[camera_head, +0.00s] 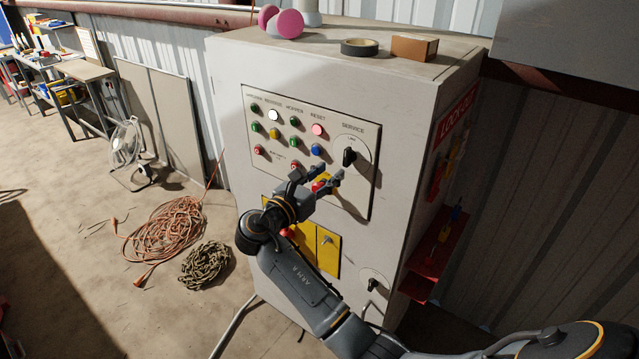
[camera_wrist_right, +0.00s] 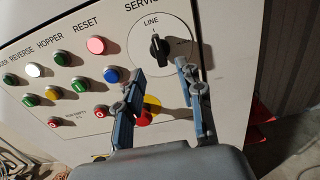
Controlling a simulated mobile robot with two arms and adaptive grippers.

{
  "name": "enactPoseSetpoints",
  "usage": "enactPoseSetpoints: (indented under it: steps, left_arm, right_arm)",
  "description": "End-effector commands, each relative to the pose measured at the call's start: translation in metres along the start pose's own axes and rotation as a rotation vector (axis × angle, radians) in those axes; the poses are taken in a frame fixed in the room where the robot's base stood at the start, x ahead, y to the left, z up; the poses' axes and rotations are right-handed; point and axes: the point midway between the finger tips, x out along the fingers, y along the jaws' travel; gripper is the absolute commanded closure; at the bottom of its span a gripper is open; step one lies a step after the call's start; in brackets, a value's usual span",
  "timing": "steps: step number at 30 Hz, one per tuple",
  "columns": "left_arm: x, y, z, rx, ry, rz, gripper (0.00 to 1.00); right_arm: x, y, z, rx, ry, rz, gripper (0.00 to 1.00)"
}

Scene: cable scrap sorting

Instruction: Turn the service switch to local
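The service switch (camera_head: 349,156) is a black knob on a pale round plate at the right of the control panel (camera_head: 262,178). In the right wrist view the switch (camera_wrist_right: 159,46) stands nearly upright, toward the word LINE above it; the lettering at its right is hard to read. My right gripper (camera_head: 325,173) is in front of the panel, just below and left of the switch. In the right wrist view its fingers (camera_wrist_right: 160,78) are spread with nothing between them, and the knob lies beyond their tips. My left gripper is not in view.
A red button on yellow (camera_wrist_right: 146,114) sits below the switch, partly behind my fingers. Coloured buttons and lamps fill the panel's left. Another black rotary switch (camera_head: 373,285) is lower on the cabinet (camera_head: 228,75). A red shelf (camera_head: 436,262) juts from its right side. Orange cable (camera_head: 165,232) lies on the floor.

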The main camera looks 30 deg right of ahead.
Motion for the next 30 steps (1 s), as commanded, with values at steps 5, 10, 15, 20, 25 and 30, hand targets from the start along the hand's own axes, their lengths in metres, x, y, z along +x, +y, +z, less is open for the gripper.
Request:
enactPoseSetpoints:
  steps: [5, 10, 15, 20, 25, 30]
  left_arm:
    - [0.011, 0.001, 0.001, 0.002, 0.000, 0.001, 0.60]
    - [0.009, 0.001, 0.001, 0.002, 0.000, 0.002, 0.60]
    - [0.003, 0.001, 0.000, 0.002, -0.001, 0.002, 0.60]
    - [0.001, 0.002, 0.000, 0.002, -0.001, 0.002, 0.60]
    - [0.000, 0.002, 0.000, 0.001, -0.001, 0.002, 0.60]
    - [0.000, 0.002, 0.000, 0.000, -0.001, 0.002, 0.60]
  right_arm:
    - [0.019, 0.000, -0.003, -0.001, -0.001, -0.001, 0.63]
    - [0.036, 0.000, 0.002, -0.002, 0.000, 0.000, 0.63]
    - [0.051, 0.000, 0.002, -0.002, 0.000, 0.000, 0.63]
    - [0.061, 0.000, 0.001, -0.001, 0.001, 0.000, 0.63]
    - [0.066, 0.001, 0.000, 0.001, 0.000, 0.001, 0.63]
    - [0.066, 0.000, 0.000, 0.001, 0.001, 0.001, 0.63]
